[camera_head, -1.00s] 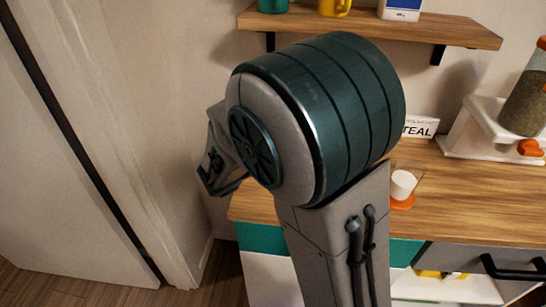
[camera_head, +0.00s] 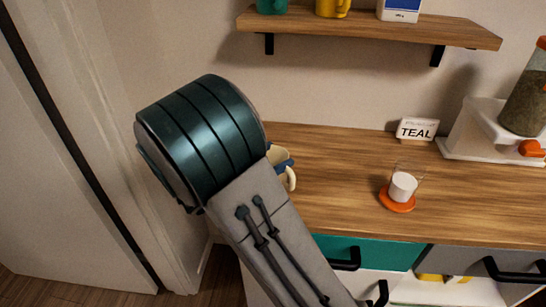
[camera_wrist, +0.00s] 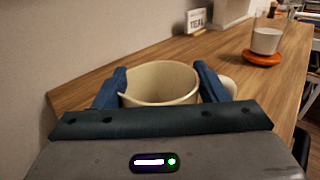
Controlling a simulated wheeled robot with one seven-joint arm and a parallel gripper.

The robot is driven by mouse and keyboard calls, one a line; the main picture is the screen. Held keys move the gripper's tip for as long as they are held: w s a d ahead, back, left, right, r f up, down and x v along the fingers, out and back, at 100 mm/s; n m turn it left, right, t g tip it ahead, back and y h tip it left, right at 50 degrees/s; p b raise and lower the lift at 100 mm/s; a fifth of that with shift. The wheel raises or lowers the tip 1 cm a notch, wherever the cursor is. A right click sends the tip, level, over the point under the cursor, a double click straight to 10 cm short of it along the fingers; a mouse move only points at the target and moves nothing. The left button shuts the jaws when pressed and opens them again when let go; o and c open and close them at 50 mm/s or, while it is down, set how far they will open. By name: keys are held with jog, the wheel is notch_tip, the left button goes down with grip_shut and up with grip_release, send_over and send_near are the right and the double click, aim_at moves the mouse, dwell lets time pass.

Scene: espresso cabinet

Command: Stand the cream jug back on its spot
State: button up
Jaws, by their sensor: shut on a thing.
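The cream jug (camera_wrist: 160,84) shows in the wrist view with its open rim toward me. My gripper (camera_wrist: 162,90) is shut on it, one blue finger on each side. In the head view my arm hides most of the jug (camera_head: 280,158), and its handle (camera_head: 291,179) faces right. The jug is over the left part of the wooden counter. I cannot tell whether its base touches the wood. No marked spot for the jug can be made out.
A glass with white contents (camera_head: 403,186) stands on an orange coaster (camera_head: 397,203) to the right. A TEAL sign (camera_head: 416,129) and a white-based grain dispenser (camera_head: 490,135) are behind. A shelf (camera_head: 370,27) hangs above. The counter between jug and coaster is clear.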

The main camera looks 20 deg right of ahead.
jog(key=shift+f, duration=0.2)
jog(key=o, duration=1.5)
jog(key=shift+c, duration=0.2)
jog(key=shift+r, duration=0.2)
jog(key=shift+s+a, duration=0.1)
jog(key=shift+a, duration=0.2)
jog(key=v, duration=1.1)
jog(key=shift+s+a, duration=0.1)
jog(key=shift+a, duration=0.05)
